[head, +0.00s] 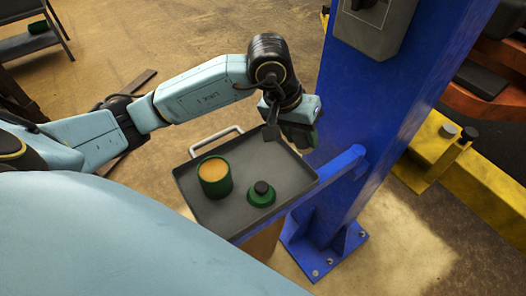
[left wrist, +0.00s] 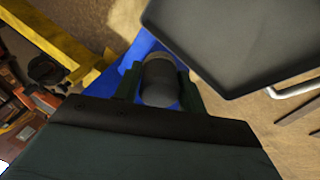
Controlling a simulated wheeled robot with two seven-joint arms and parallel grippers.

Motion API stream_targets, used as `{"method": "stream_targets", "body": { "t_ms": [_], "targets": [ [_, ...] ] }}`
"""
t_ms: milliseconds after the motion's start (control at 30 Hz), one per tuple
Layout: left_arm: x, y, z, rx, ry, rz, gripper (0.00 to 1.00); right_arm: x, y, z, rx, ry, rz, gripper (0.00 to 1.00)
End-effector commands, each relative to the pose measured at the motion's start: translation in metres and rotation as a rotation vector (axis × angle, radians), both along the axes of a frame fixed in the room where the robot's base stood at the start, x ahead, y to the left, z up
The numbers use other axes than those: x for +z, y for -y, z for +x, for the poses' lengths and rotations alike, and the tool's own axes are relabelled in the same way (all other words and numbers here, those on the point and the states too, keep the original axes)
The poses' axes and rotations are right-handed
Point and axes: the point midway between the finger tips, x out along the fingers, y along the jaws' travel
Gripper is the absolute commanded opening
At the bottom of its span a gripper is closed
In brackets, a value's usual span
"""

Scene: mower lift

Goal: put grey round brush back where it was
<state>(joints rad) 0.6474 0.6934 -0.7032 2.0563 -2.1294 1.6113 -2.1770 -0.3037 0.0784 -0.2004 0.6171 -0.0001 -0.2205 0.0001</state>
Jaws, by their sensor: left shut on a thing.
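My left gripper (head: 302,137) is beside the blue post, at the far right corner of the grey tray (head: 232,213). In the left wrist view my gripper (left wrist: 160,72) has its dark green fingers on both sides of a dark grey rounded thing with a tan band, which looks like the grey round brush (left wrist: 159,86). The gripper is shut on it. In the head view the brush is hidden or too dark to tell from the fingers. The tray also shows in the left wrist view (left wrist: 235,40), apart from the brush. My right gripper is not in view.
On the tray stand an open green jar with orange contents (head: 214,178) and a green lid with a black knob (head: 261,194). The blue post (head: 357,118) with a blue arm under the tray rises close to my gripper. A yellow beam (head: 480,185) lies right.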

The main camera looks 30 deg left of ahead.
Motion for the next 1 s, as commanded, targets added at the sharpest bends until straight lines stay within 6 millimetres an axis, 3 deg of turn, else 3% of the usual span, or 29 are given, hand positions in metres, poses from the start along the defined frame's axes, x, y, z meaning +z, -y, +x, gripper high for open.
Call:
{"method": "stream_targets", "body": {
  "t_ms": [200, 300, 367, 600, 867, 1000],
  "targets": [
    [0.024, -0.067, -0.010, 0.044, -0.188, 0.252, 0.22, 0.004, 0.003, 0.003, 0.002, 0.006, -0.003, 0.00],
    [0.030, -0.082, -0.014, 0.056, -0.224, 0.287, 0.22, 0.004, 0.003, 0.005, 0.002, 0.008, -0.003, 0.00],
    [0.027, -0.085, -0.016, 0.060, -0.235, 0.295, 0.22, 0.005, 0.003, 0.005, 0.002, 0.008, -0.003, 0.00],
    [-0.016, -0.086, -0.017, 0.060, -0.240, 0.297, 0.22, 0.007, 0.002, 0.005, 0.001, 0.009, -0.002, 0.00],
    [-0.039, -0.086, -0.016, 0.061, -0.236, 0.297, 0.22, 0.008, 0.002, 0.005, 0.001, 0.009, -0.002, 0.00],
    [-0.060, -0.086, -0.017, 0.060, -0.239, 0.296, 0.22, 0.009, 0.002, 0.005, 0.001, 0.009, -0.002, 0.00]
  ]
}}
